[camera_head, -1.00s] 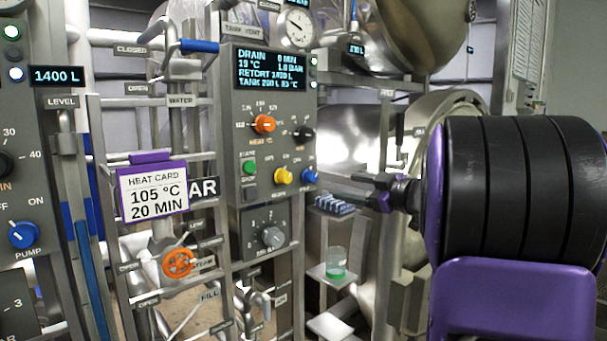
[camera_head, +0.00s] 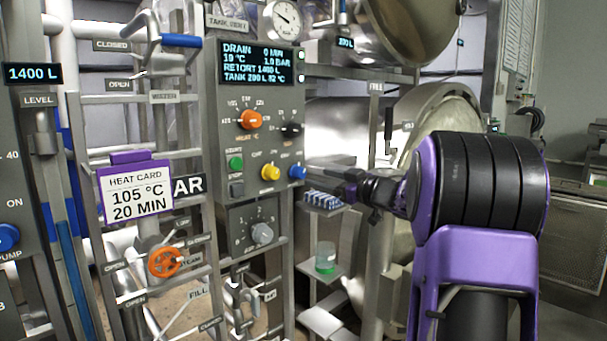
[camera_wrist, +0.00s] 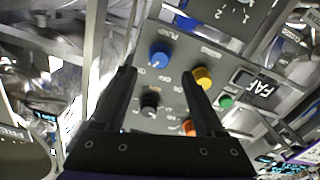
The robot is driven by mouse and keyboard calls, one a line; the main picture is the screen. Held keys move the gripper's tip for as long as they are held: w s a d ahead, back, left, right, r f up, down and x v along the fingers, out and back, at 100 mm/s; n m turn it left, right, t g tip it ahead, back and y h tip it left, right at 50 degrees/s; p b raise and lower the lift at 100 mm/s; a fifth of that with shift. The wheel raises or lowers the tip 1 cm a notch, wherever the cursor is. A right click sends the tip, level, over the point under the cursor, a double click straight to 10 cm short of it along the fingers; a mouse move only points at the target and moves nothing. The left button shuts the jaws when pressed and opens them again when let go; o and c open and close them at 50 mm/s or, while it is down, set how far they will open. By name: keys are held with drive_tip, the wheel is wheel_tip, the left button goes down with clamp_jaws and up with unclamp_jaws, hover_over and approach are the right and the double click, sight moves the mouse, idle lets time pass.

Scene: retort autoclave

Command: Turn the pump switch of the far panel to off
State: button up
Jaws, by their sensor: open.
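The far panel (camera_head: 217,125) is a grey box with a lit display and several knobs. Its pump switch is a blue knob (camera_head: 298,172) at the panel's lower right edge. In the wrist view the blue knob (camera_wrist: 160,55) sits just beyond and between the fingertips, apart from them. I cannot tell for sure which way its pointer is set. My gripper (camera_wrist: 158,75) is open and empty, facing the panel. In the head view my gripper (camera_head: 322,187) is at the panel's right side, close to the blue knob; its fingertips are hard to make out.
A yellow knob (camera_head: 270,172) and a green button (camera_head: 236,163) sit left of the blue knob. An orange knob (camera_head: 250,119) and a black knob (camera_head: 291,130) are above. A blue rack (camera_head: 322,200) lies below my gripper. A near panel (camera_head: 18,185) stands at far left.

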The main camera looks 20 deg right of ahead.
sight(303, 173)
drive_tip(key=x, duration=0.7)
drive_tip(key=shift+w, duration=0.15)
clamp_jaws()
